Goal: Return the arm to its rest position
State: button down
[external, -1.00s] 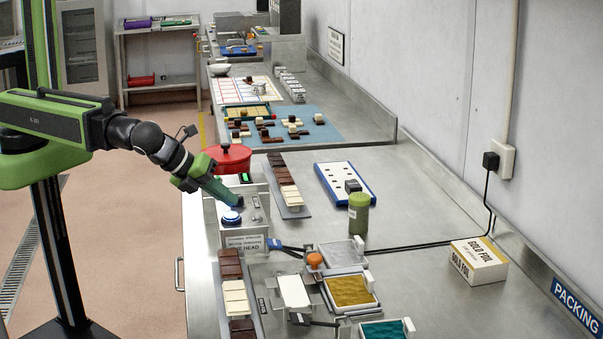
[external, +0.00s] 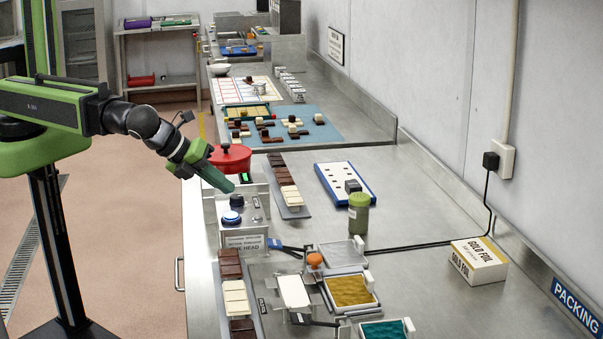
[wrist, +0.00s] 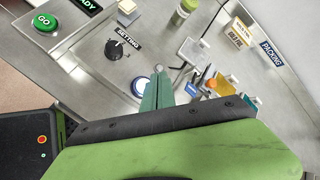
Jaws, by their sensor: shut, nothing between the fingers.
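My gripper (external: 228,187) is green and shut, with nothing between its fingers. It hangs in the air above the control box (external: 236,224) at the counter's left edge, its tip pointing down and right. The knob marked "SETTING" (wrist: 118,48) and a green "GO" button (wrist: 45,22) also show there.
A red lidded pot (external: 232,158) stands right behind the gripper. Chocolate trays (external: 293,208), a green jar (external: 359,214), coloured pads (external: 350,290) and a gold foil box (external: 479,262) are on the counter. The floor left of the counter (external: 140,230) is open.

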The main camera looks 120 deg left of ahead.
jog(key=s+d+f+n+g+h+b, duration=0.1)
jog(key=s+d+f+n+g+h, duration=0.1)
jog(key=s+d+f+n, duration=0.3)
jog(key=s+d+f+n+g+h+b, duration=0.1)
jog(key=s+d+f+n+g+h, duration=0.2)
jog(key=d+n, duration=0.7)
jog(key=s+d+f+h, duration=0.1)
jog(key=s+f+h, duration=0.1)
jog(key=s, duration=0.2)
jog(key=shift+s+f+n, duration=0.15)
jog(key=shift+f+n, duration=0.05)
jog(key=shift+n, duration=0.2)
jog(key=c, duration=2.1)
grip_release()
jog(key=shift+c, duration=0.2)
